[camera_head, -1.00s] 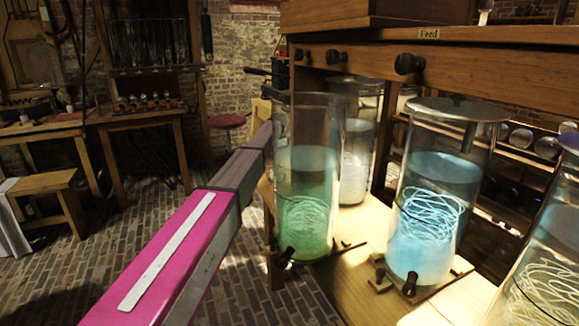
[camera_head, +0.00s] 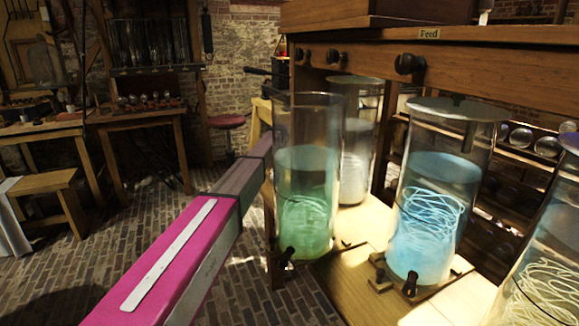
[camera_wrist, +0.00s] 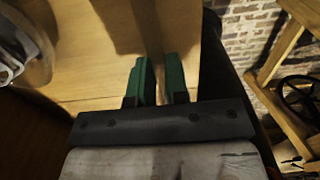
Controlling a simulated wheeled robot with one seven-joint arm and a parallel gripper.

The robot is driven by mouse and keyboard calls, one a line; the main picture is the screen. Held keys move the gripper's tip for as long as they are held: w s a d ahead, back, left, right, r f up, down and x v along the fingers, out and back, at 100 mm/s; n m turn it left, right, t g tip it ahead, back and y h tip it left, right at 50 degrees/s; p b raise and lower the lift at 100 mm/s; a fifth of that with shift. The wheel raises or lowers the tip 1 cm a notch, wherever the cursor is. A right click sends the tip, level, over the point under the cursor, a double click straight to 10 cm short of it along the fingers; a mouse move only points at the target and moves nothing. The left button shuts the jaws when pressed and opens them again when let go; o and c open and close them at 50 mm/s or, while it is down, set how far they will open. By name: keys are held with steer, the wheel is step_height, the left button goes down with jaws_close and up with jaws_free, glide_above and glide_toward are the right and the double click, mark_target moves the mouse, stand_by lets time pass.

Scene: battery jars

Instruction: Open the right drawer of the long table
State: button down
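The long table (camera_head: 500,66) fills the upper right of the head view, with a wooden front board under its top and a small "Feed" label. No drawer looks pulled out. My gripper (camera_wrist: 158,76) shows in the wrist view with two green fingers, a narrow gap between them and nothing visibly held. The fingers are over pale wood with a vertical edge behind the gap; contact cannot be told. In the head view my gripper is hidden behind the jars.
Glass jars stand on the lower shelf: a green-filled one (camera_head: 305,190), a blue-filled one (camera_head: 428,200), a pale one (camera_head: 356,150) and another at the right edge (camera_head: 548,270). A red stool (camera_head: 227,122) and side tables stand behind. Brick floor is open at left.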

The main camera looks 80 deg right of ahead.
steer(key=shift+r, duration=0.15)
steer(key=shift+r, duration=0.55)
steer(key=r, duration=0.2)
steer(key=w+r, duration=0.1)
steer(key=shift+a+r, duration=0.2)
steer(key=shift+a, duration=0.1)
steer(key=w+a+r, duration=0.5)
steer(key=w+r, duration=0.1)
steer(key=w, duration=0.3)
steer(key=shift+r, duration=0.15)
steer(key=shift+w, duration=0.1)
steer(key=shift+a, duration=0.1)
